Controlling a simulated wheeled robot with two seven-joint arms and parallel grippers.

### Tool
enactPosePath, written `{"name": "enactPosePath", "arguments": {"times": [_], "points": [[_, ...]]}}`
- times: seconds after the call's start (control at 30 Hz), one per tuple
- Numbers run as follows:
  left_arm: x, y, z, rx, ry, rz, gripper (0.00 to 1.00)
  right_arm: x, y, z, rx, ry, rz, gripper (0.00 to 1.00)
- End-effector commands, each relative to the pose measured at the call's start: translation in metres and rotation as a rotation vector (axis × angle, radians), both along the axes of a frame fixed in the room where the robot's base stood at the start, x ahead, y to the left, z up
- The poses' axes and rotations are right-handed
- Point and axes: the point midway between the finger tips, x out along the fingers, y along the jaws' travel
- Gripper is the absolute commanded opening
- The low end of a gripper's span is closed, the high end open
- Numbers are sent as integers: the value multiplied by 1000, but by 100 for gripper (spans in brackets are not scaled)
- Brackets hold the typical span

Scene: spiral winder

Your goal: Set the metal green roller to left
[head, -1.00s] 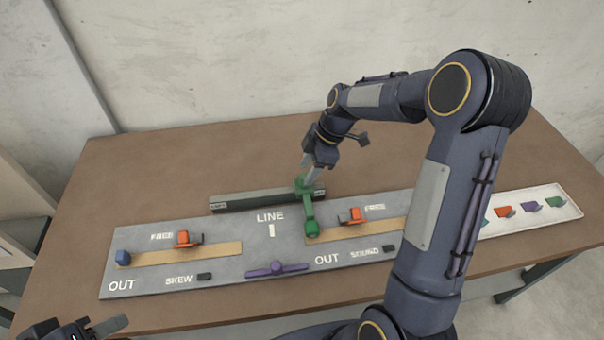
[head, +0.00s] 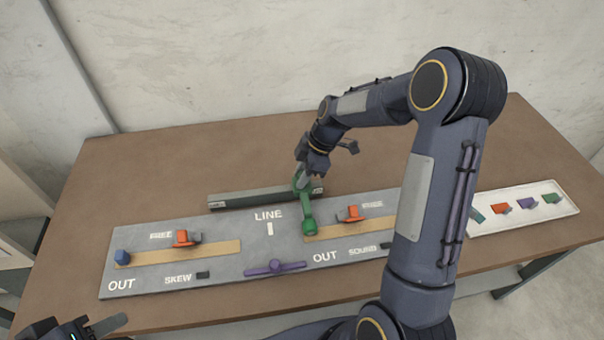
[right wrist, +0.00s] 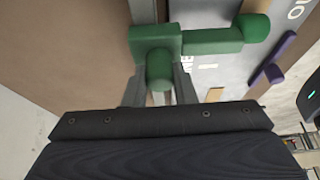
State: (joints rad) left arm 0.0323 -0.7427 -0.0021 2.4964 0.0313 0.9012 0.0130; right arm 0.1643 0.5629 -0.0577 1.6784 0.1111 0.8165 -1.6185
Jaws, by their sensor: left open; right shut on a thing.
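The green roller piece (head: 308,212) stands at the left end of the right tan strip, right of the LINE mark. Its upper end lies by the long dark bar (head: 245,199). My right gripper (head: 302,181) is shut on its upper end. In the right wrist view the green piece (right wrist: 205,42) has a block and a rounded stub between the fingers (right wrist: 159,92), and an arm reaching right to a thick knob. My left gripper (head: 100,328) is open and empty at the bottom left, partly cut off.
A white tray (head: 490,225) with several coloured pieces stands right. My right arm hides part of the board.

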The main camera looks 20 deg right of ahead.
Motion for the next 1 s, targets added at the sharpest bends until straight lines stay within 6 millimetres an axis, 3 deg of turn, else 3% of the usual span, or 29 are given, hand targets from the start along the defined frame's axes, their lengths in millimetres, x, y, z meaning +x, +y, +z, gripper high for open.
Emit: {"name": "enactPosePath", "arguments": {"times": [0.2,0.37,0.8,1.0], "points": [[0,0,-2,0,0,0,44,1,4,0,0,-2,1,0],[0,0,-10,0,0,0,44,7,25,-2,1,-4,5,0],[0,0,-35,0,0,0,44,35,139,-1,3,-3,7,0],[0,0,-39,0,0,0,44,45,177,0,3,-2,5,0]]}}
